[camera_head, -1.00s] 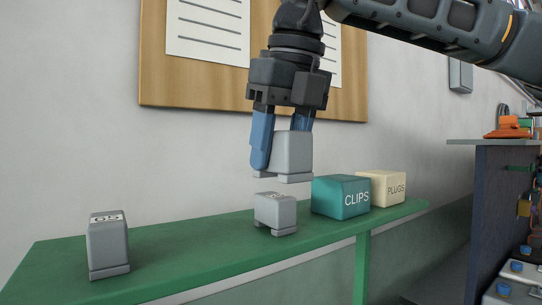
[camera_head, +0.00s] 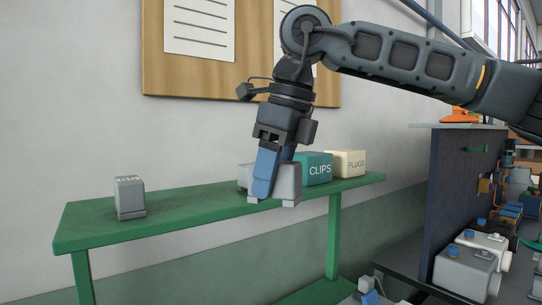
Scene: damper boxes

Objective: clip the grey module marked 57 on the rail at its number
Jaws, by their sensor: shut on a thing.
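My gripper (camera_head: 271,174) has blue fingers shut on a grey module (camera_head: 288,182). The gripper tilts slightly, and the held module hangs in front of the green shelf's (camera_head: 165,216) right half; I cannot tell its exact gap to the shelf. No number is readable on it. A second grey module (camera_head: 244,177) on the shelf is mostly hidden behind the gripper and held module. A third grey module (camera_head: 129,198) stands upright at the shelf's left, with a mark on top too small to read. I cannot make out a numbered rail.
A teal CLIPS box (camera_head: 318,169) and a cream PLUGS box (camera_head: 349,163) stand at the shelf's right end. A dark upright panel (camera_head: 454,190) is farther right, with grey units (camera_head: 466,268) beside it. The shelf between the left module and the gripper is clear.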

